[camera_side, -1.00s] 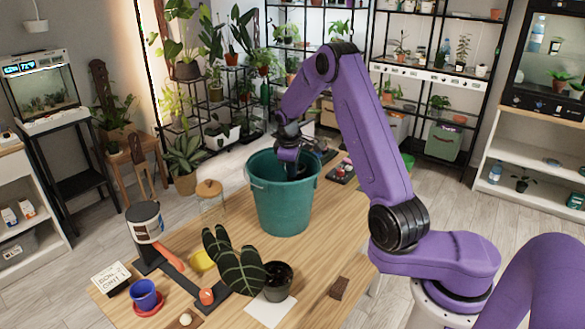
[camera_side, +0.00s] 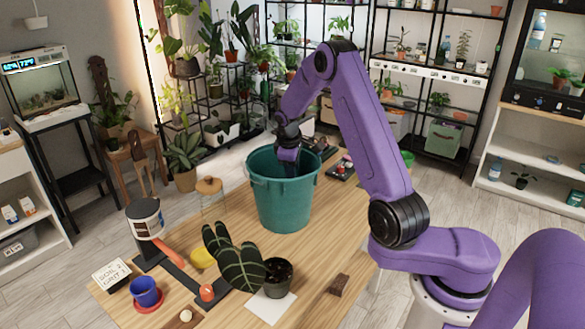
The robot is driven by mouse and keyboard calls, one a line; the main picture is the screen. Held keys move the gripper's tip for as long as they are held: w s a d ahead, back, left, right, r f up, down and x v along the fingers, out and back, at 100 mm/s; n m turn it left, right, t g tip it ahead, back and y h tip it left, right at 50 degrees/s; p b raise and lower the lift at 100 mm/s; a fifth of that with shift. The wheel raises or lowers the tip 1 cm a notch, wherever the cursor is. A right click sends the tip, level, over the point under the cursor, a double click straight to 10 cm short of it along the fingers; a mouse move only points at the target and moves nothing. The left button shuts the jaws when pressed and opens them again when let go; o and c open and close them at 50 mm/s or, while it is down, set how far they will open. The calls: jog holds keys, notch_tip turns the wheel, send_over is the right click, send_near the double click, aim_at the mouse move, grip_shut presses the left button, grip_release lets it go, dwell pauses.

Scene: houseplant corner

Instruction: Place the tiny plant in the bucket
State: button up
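The teal bucket (camera_side: 284,205) stands upright on the wooden table, with its open mouth facing up. My gripper (camera_side: 288,164) points down into the bucket's mouth, near its back rim. Its fingertips are small and dark against the bucket's inside, so I cannot tell whether they are open or shut, or whether they hold anything. I see no tiny plant at the gripper, and most of the bucket's inside is hidden by its front wall. A dark pot (camera_side: 278,278) with a large veined leaf (camera_side: 238,264) beside it stands on the table in front of the bucket.
A brown block (camera_side: 339,285) lies right of the dark pot.

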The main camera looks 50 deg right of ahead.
jog(key=v, duration=1.3)
jog(key=a+n+y, duration=0.1)
jog(key=a+n, duration=0.1)
jog(key=a, duration=0.9)
jog(key=s+a+n+y, duration=0.1)
jog(key=s+a+n, duration=0.1)
jog(key=s+a, duration=0.6)
jog(key=s+f+n+g+y, duration=0.1)
jog(key=s+n, duration=0.3)
jog(key=s, duration=2.1)
jog(key=shift+a+f, duration=0.3)
jog(key=shift+a, duration=0.1)
